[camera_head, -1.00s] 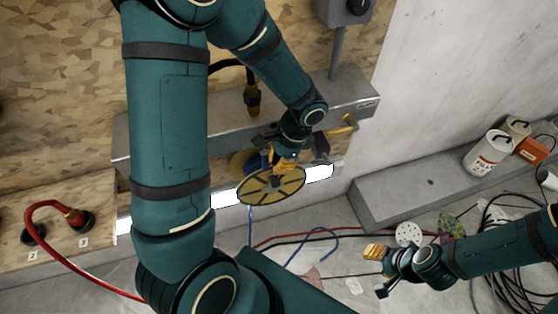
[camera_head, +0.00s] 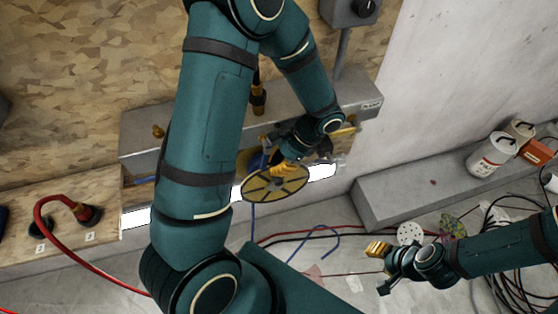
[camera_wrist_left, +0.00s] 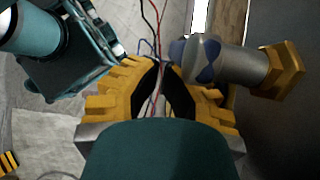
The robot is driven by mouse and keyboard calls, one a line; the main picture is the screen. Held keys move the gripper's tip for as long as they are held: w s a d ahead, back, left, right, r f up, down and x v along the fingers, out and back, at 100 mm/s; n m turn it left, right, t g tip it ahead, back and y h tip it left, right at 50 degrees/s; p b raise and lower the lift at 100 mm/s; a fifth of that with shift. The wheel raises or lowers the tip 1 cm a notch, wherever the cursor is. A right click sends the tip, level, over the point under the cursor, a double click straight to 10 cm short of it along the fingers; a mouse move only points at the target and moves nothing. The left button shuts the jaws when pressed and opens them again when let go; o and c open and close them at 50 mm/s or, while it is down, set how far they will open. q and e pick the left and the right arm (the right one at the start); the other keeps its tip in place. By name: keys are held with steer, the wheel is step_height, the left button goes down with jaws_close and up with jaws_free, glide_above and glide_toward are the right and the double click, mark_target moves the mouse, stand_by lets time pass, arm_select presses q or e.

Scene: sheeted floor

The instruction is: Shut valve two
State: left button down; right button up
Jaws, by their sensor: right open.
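My left gripper (camera_head: 283,168) reaches down by the wall ledge, beside a round yellow disc (camera_head: 262,197) with dark spokes. In the left wrist view its yellow fingers (camera_wrist_left: 160,70) draw together at the tips, with nothing visible held. A grey valve body (camera_wrist_left: 238,62) with blue patches and a yellow hexagonal end (camera_wrist_left: 284,70) lies just right of the fingers; I cannot tell whether they touch. No number shows on it, so I cannot tell which valve it is. My right gripper (camera_head: 378,265) is open and empty over the floor at lower right.
A metal channel (camera_head: 140,140) runs along the wooden wall. A red hose (camera_head: 60,205) plugs into a wooden box at left. Red, black and blue cables (camera_head: 318,232) cross the floor. A grey ledge (camera_head: 400,195) and white canisters (camera_head: 492,155) stand at right.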

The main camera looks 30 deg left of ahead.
arm_select(q)
steer(key=s+g+y, duration=0.1)
steer(key=a+g+y+p, duration=0.1)
steer(key=shift+s+a+g, duration=0.25)
steer(key=shift+s+g, duration=0.05)
steer(key=shift+s, duration=0.05)
steer(key=shift+s+a, duration=0.1)
stand_by(0.5)
stand_by(0.4)
